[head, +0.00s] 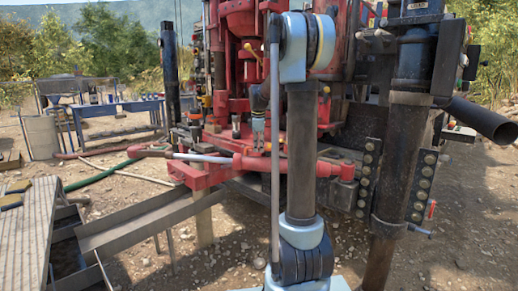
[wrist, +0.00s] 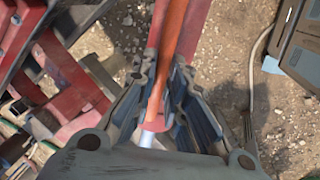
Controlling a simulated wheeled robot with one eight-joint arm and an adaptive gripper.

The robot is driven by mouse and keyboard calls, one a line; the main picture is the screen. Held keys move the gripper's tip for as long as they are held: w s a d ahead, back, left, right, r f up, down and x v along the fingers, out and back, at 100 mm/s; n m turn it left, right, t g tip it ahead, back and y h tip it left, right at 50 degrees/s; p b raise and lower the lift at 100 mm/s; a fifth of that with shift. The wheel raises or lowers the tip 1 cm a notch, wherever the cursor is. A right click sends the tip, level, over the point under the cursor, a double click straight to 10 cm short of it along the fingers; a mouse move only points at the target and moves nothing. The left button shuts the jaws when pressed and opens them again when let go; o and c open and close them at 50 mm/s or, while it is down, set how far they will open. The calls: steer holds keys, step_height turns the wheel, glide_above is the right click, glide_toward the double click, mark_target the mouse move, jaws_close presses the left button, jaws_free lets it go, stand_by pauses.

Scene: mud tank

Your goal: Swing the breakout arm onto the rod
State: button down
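The red breakout arm (head: 270,164) runs low across the rig's front in the head view. In the wrist view, my gripper's fingers (wrist: 163,68) stand apart on both sides of an orange-red bar (wrist: 169,50), whose silver section (wrist: 149,136) shows nearer the palm. Contact between fingers and bar cannot be made out. I cannot surely single out the rod among the rig's upright parts.
The red rig frame (head: 205,174) is close below and behind the breakout arm. A dark upright cylinder (head: 405,150) stands to the right. A metal trough (head: 135,226) and slatted walkway (head: 28,228) lie at lower left. Bare ground (head: 225,245) shows in front.

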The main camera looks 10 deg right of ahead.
steer(key=w+d+m, duration=0.2)
steer(key=w+d, duration=0.1)
steer(key=w, duration=0.5)
steer(key=w+d+m+h, duration=0.1)
steer(key=w+d, duration=0.3)
steer(key=w, duration=0.5)
steer(key=shift+r+m, duration=0.15)
steer(key=shift+m, duration=0.75)
steer(key=c, duration=1.6)
jaws_free()
steer(key=shift+s, duration=0.1)
steer(key=v, duration=1.1)
steer(key=shift+r, duration=0.4)
